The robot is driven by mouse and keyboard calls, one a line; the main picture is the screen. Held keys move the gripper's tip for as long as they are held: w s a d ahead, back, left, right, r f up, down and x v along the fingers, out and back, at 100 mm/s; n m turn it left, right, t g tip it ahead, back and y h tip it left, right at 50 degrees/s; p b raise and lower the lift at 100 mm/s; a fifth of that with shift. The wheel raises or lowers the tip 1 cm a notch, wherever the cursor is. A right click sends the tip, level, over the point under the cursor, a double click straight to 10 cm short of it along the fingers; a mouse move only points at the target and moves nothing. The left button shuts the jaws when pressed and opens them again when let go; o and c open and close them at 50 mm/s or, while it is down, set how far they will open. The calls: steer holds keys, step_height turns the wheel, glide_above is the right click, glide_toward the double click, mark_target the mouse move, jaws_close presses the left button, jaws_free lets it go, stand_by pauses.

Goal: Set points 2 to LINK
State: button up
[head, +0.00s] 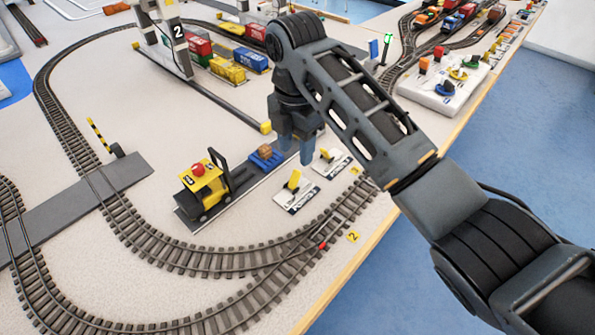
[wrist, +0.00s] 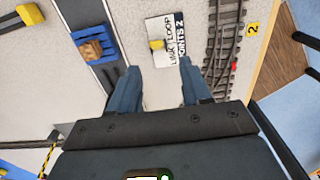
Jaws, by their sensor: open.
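The points 2 switch is a white plate (wrist: 174,54) with a short yellow lever (wrist: 157,44), ahead of my fingers in the wrist view. Its printed words read LINK, LOOP and POINTS 2. LOOP is towards the top of the picture and LINK below it. In the head view this looks to be the nearer plate (head: 299,203) with its yellow lever (head: 293,181). I cannot tell for sure which side the lever is set to. My gripper (wrist: 158,88) is open and empty, above the table and apart from the lever; it also shows in the head view (head: 297,148).
A similar switch plate (head: 337,167) stands just beyond. A yellow forklift (head: 205,190) and a blue pallet with a brown box (head: 265,156) are left of the plates. Curved track (head: 245,258) runs along the front, near the table edge. A crane (head: 165,40) stands behind.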

mark_target(296, 171)
steer(key=shift+w+f, duration=0.4)
steer(key=shift+f, duration=4)
steer(key=shift+c, duration=0.2)
jaws_close()
